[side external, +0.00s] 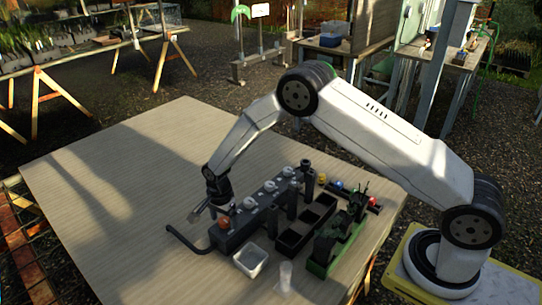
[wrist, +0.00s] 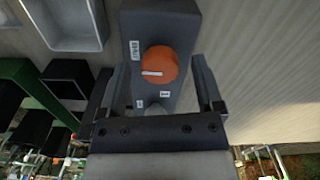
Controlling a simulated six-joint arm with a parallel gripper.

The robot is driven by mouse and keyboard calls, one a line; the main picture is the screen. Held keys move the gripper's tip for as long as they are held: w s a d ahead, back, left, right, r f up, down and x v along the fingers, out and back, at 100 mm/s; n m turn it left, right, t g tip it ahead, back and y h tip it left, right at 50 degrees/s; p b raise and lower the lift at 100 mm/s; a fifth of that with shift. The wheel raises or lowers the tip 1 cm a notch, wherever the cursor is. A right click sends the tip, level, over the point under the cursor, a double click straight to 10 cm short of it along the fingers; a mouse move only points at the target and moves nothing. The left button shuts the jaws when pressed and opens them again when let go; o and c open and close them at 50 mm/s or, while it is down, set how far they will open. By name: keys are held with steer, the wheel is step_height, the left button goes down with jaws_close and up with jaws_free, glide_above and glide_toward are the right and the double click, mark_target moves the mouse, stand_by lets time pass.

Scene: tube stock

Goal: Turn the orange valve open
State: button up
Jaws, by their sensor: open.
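The orange valve (side external: 223,222) is a round knob at the near left end of a long dark grey block (side external: 233,238). In the wrist view the orange valve (wrist: 161,62) sits near the middle, with a white pointer mark on it aimed left. Small white labels lie on the dark block (wrist: 162,17) around the knob, too small to read surely. My gripper (wrist: 158,72) is open, with one finger on each side of the knob and apart from it. In the side view my gripper (side external: 208,209) hangs over the block's end, close to the knob.
White knobs (side external: 250,202) line the same block behind the valve. A white tub (side external: 251,259), a clear cup (side external: 286,277), black bins (side external: 290,243) and a green rack (side external: 318,264) stand to the right. A bent black pipe (side external: 187,244) lies left. The table's left side is clear.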

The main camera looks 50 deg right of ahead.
jaws_close()
steer(key=shift+n, duration=0.4)
steer(key=n, duration=1.7)
stand_by(0.3)
stand_by(0.4)
